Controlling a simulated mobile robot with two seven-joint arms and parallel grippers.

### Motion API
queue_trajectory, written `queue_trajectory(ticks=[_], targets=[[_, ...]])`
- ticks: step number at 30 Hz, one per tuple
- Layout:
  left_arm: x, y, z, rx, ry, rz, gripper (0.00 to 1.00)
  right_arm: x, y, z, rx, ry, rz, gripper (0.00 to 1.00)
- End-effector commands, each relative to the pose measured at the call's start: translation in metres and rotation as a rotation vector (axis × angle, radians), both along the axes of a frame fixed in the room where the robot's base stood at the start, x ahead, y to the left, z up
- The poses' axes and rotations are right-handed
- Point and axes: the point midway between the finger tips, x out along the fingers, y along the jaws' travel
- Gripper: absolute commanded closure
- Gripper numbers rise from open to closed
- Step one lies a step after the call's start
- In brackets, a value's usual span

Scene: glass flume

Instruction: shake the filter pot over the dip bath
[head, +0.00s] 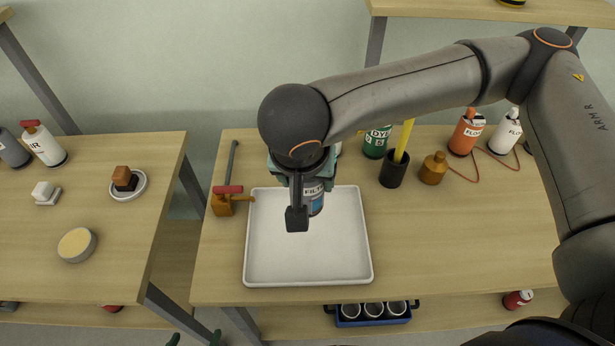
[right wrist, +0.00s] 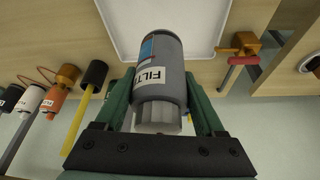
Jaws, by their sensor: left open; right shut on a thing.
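The filter pot (head: 318,203), a grey cylinder with a white "FILT" label and a blue patch, is over the dip bath (head: 305,262), a shallow white tray. My right gripper (right wrist: 158,95) is shut on the filter pot, with a green finger on each side. In the right wrist view the pot (right wrist: 165,75) shows its paler grey end towards me, and part of the bath (right wrist: 185,22) shows behind it. In the head view my right arm hides part of the pot. My left gripper (head: 195,339) is open at the bottom edge, with only its green fingertips showing.
An orange-brown block with a red handle (head: 228,197) stands left of the bath. A dark cup (head: 393,172) with a yellow stick, a green dye bottle (head: 376,142), a brown bottle (head: 433,168) and an orange bottle (head: 467,133) stand behind right. The table's front right is clear.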

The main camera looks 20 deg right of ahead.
Motion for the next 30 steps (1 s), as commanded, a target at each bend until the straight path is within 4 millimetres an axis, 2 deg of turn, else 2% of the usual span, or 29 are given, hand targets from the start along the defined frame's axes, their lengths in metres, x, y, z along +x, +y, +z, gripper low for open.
queue_trajectory(ticks=[1, 2, 3, 4, 5, 8, 9, 10, 11, 12, 13, 14, 17, 18, 19, 20, 21, 22, 23, 26, 27, 28, 29, 30], targets=[[0.000, 0.000, 0.000, 0.000, 0.000, 0.000, 0.00, 0.001, 0.000, 0.004, 0.001, -0.003, 0.000, 0.93], [0.000, 0.000, 0.001, 0.000, 0.000, 0.000, 0.00, 0.002, 0.001, 0.021, 0.005, -0.010, -0.002, 0.93], [0.000, 0.000, 0.000, 0.000, 0.000, 0.000, 0.00, 0.002, 0.001, 0.049, 0.008, -0.015, -0.001, 0.93], [0.000, 0.000, 0.000, 0.000, 0.000, 0.000, 0.00, 0.002, 0.001, 0.061, 0.006, -0.013, -0.002, 0.93], [0.000, 0.000, 0.000, -0.001, 0.000, -0.001, 0.00, 0.001, 0.000, 0.065, 0.003, -0.007, 0.000, 0.93], [0.000, 0.000, 0.000, -0.001, 0.000, 0.000, 0.00, -0.004, -0.001, 0.006, -0.007, 0.017, 0.003, 0.93], [-0.001, 0.000, 0.000, -0.001, 0.001, 0.000, 0.00, -0.002, -0.001, -0.004, -0.004, 0.010, 0.001, 0.93], [-0.001, 0.000, 0.000, -0.001, 0.002, 0.000, 0.00, 0.000, 0.000, 0.001, 0.001, 0.000, 0.000, 0.93], [-0.001, 0.000, 0.000, -0.001, 0.002, 0.000, 0.00, 0.002, 0.001, 0.021, 0.006, -0.012, -0.001, 0.93], [-0.001, 0.000, 0.000, -0.001, 0.002, 0.000, 0.00, 0.003, 0.001, 0.049, 0.009, -0.018, -0.001, 0.93], [0.000, -0.001, 0.000, -0.001, 0.001, 0.000, 0.00, 0.002, 0.001, 0.062, 0.007, -0.014, -0.001, 0.93], [0.000, -0.001, 0.000, -0.002, 0.000, 0.001, 0.00, 0.001, 0.000, 0.065, 0.003, -0.007, -0.001, 0.93], [0.000, -0.001, 0.000, -0.002, -0.001, 0.001, 0.00, -0.004, -0.001, 0.006, -0.007, 0.016, 0.003, 0.93], [-0.001, -0.001, 0.000, -0.002, 0.001, 0.001, 0.00, -0.002, -0.001, -0.004, -0.003, 0.009, 0.001, 0.93], [-0.001, -0.001, 0.000, -0.002, 0.002, 0.001, 0.00, 0.000, 0.000, 0.001, 0.001, 0.000, 0.000, 0.93], [-0.001, -0.001, 0.000, -0.002, 0.003, 0.001, 0.00, 0.002, 0.001, 0.021, 0.006, -0.012, -0.001, 0.93], [-0.001, -0.001, 0.000, -0.002, 0.003, 0.001, 0.00, 0.003, 0.001, 0.049, 0.009, -0.018, -0.001, 0.93], [-0.001, -0.001, 0.000, -0.002, 0.001, 0.001, 0.00, 0.002, 0.001, 0.061, 0.007, -0.014, -0.001, 0.93], [0.000, -0.001, 0.000, -0.002, 0.000, 0.001, 0.00, 0.001, 0.000, 0.065, 0.003, -0.007, -0.001, 0.93], [0.000, -0.001, 0.000, -0.002, -0.001, 0.001, 0.00, -0.004, -0.001, 0.006, -0.007, 0.016, 0.003, 0.93], [0.000, -0.001, 0.000, -0.003, 0.001, 0.001, 0.00, -0.002, -0.001, -0.004, -0.003, 0.009, 0.001, 0.93], [-0.001, -0.001, 0.000, -0.003, 0.002, 0.001, 0.00, 0.000, 0.000, 0.001, 0.001, 0.000, 0.000, 0.93], [-0.001, -0.001, 0.000, -0.002, 0.003, 0.001, 0.00, 0.002, 0.001, 0.021, 0.006, -0.012, -0.001, 0.93], [-0.001, -0.001, 0.000, -0.002, 0.003, 0.001, 0.00, 0.003, 0.001, 0.049, 0.009, -0.018, -0.001, 0.93]])
